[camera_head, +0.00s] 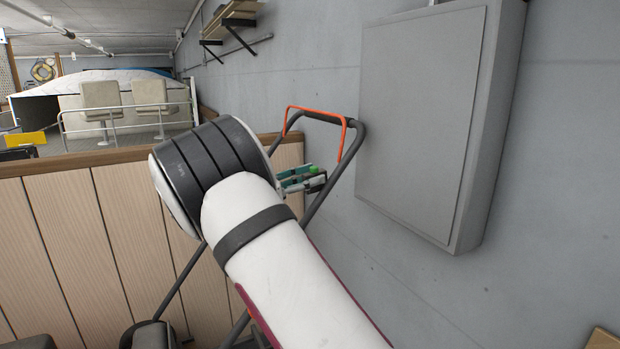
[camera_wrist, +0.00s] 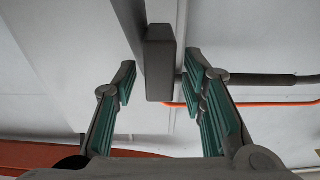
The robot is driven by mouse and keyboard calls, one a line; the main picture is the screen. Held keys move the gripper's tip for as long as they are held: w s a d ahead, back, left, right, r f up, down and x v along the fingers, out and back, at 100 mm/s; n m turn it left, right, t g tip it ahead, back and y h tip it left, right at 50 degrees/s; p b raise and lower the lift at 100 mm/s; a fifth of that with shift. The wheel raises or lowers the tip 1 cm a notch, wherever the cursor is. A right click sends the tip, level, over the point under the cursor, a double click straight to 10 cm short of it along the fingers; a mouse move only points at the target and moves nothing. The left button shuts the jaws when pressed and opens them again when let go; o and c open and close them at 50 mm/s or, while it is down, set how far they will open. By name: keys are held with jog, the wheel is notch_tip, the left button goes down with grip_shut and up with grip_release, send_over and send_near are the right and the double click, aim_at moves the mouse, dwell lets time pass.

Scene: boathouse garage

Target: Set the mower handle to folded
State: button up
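The mower handle (camera_head: 346,163) is a dark grey tube frame with an orange bail (camera_head: 288,118) along its top. It stands raised and slanted in front of the wall. My gripper (camera_head: 308,178) is beside the upper part of the handle, partly hidden by my arm. In the wrist view, my gripper (camera_wrist: 160,75) is open, with green pads on its fingers. A dark grey bar (camera_wrist: 160,62) shows between the fingers, with visible gaps at both sides. The handle tube (camera_wrist: 275,79) and orange bail (camera_wrist: 265,104) show at the right. The mower's lower body is mostly hidden.
A grey wall cabinet (camera_head: 425,120) juts out right of the handle. A wood-panelled partition (camera_head: 85,250) stands at the left, with a boat (camera_head: 115,93) and two seats beyond it. A shelf (camera_head: 232,18) hangs high on the wall.

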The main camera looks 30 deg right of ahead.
jog(key=a+f, duration=0.1)
jog(key=a, duration=1)
jog(key=shift+s+a+f, duration=0.15)
jog(key=shift+a+f, duration=0.1)
jog(key=shift+a, duration=0.05)
